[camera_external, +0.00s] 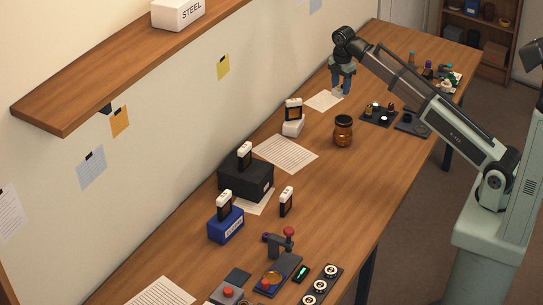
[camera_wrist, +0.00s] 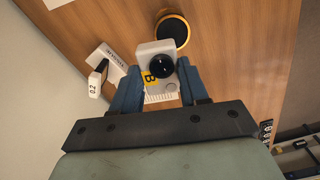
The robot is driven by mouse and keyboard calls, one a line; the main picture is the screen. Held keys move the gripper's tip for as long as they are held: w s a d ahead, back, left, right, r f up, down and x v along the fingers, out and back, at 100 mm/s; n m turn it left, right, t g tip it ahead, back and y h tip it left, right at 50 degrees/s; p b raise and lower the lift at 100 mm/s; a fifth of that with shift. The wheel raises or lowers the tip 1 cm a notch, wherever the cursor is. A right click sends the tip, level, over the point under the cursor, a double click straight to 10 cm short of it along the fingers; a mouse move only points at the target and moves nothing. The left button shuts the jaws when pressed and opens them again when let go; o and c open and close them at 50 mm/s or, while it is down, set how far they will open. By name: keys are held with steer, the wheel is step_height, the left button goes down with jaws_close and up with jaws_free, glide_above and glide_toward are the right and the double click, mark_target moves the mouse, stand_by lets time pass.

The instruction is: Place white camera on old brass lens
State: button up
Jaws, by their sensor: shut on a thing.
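A white camera (camera_wrist: 146,52) with a round black lens and a yellow mark sits between the blue fingers of my gripper (camera_wrist: 158,88) in the wrist view. My gripper (camera_external: 340,88) is shut on it. In the external view, only a small white part of it shows under the fingers, by a sheet of paper at the back of the table; I cannot tell whether it touches the table. The old brass lens (camera_external: 343,131), a brass-brown cylinder with dark bands, stands upright on the table, nearer the front. Its dark round top with a brass rim (camera_wrist: 174,26) shows beyond the camera in the wrist view.
A white stand with a dark-framed tag (camera_external: 293,126) stands left of the brass lens. A black tray of small parts (camera_external: 379,117) and a dark pad (camera_external: 412,124) lie to its right. A black box (camera_external: 245,180) and blue box (camera_external: 225,226) stand nearer. Bare wood surrounds the lens.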

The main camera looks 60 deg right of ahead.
mark_target(344, 119)
steer(key=shift+s+a+r+n, duration=0.15)
steer(key=shift+s+n, duration=0.25)
steer(key=shift+s, duration=0.2)
steer(key=shift+s+a+f+n, duration=0.15)
steer(key=shift+f+n, duration=0.2)
steer(key=shift+f, duration=1.35)
steer(key=shift+s+d+f+n, duration=0.15)
steer(key=shift+f+n, duration=0.25)
steer(key=shift+f, duration=1.3)
steer(key=shift+s+a+f+n, duration=0.1)
steer(key=shift+s+f+n, duration=0.2)
steer(key=shift+f, duration=1.4)
steer(key=shift+w+f, duration=0.1)
steer(key=shift+f, duration=0.05)
steer(key=o, duration=1.1)
step_height(344, 119, up, 12)
steer(key=shift+r, duration=0.2)
